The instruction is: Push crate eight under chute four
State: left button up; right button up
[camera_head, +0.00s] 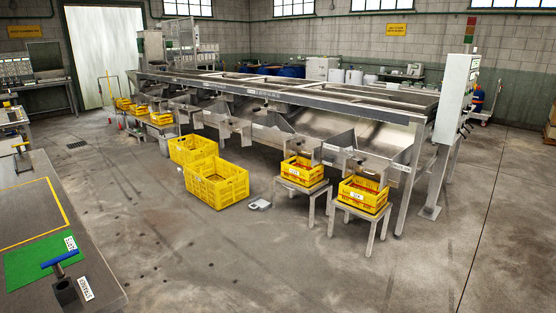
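Several yellow crates stand along the long metal roller sizer (290,98). One crate (363,195) sits on a small metal stand under the nearest chute at the right. Another crate (302,172) sits on a stand under the chute to its left. Both carry white front labels too small to read. Smaller crates (161,118) sit at the far left end. I cannot tell which crate is crate eight. Angled metal chutes (273,131) line the machine's near side; I cannot tell which one is chute four. Neither of my grippers is in view.
Two large yellow crates, a nearer one (217,184) and a farther one (192,149), stand on the floor. A small grey-white device (259,205) lies beside them. A bench (80,288) with a green mat (38,263) fills the lower left.

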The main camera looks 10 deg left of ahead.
aim_at(219, 193)
jog(key=i, duration=0.9)
jog(key=i+u, duration=0.15)
jog(key=i, duration=0.8)
